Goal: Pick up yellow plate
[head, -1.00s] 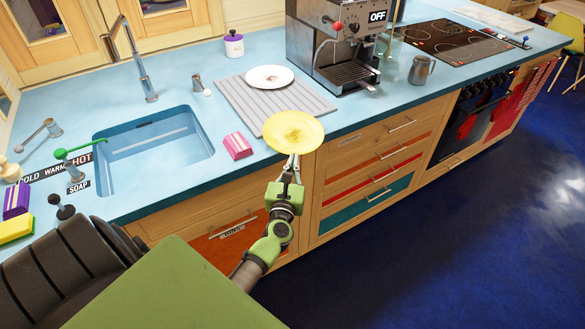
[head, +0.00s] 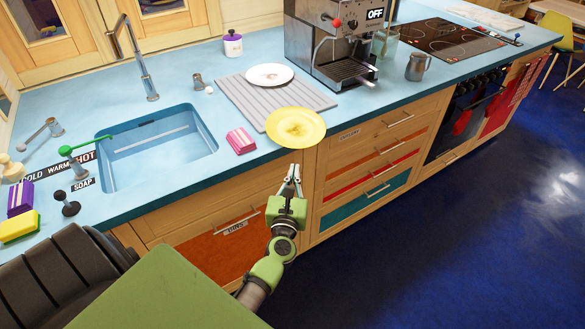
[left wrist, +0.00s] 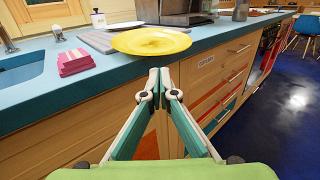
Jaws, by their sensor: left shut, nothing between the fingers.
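The yellow plate (head: 296,128) rests at the front edge of the blue counter, partly on the grey ribbed drying mat (head: 262,97), with a brownish smudge in its middle. It also shows in the left wrist view (left wrist: 151,41), just beyond the fingertips. My left gripper (head: 292,170) is in front of the counter, below and apart from the plate. In the left wrist view its fingertips (left wrist: 160,82) are together with nothing between them. My right gripper is not in view.
A white plate (head: 269,75) lies on the mat behind. A pink sponge (head: 241,141) sits left of the yellow plate, beside the sink (head: 160,147). A coffee machine (head: 335,45) stands behind right. Drawers (head: 370,170) are below the counter; the blue floor (head: 440,260) is clear.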

